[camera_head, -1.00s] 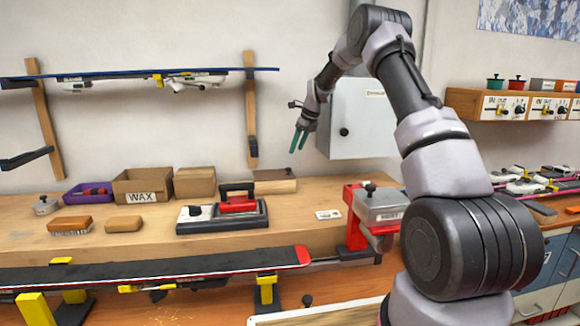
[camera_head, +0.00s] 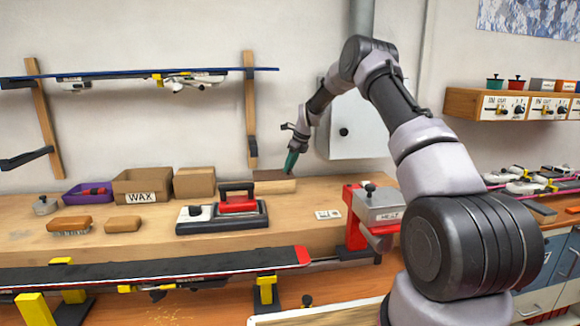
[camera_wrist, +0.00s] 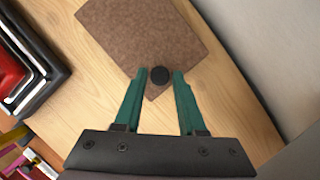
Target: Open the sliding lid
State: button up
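A small wooden box (camera_head: 275,187) with a brown sliding lid (camera_head: 268,174) stands at the back of the bench; the lid looks closed. In the wrist view the brown lid (camera_wrist: 150,38) fills the upper middle, with a round black knob (camera_wrist: 159,75) near its lower corner. My gripper (camera_head: 289,171) is over the right end of the box, pointing down. In the wrist view my gripper's green fingers (camera_wrist: 160,76) are apart, one on each side of the knob, with a narrow gap to it on both sides. I cannot tell exactly how high the tips are.
A red and black iron-like tool (camera_head: 238,205) stands left of the box, and cardboard boxes (camera_head: 143,187) are farther left. A red and grey clamp (camera_head: 375,208) stands to the right. A grey wall cabinet (camera_head: 355,130) hangs close behind my arm. Bench between box and clamp is mostly clear.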

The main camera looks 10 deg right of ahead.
grip_shut()
dwell(1.2)
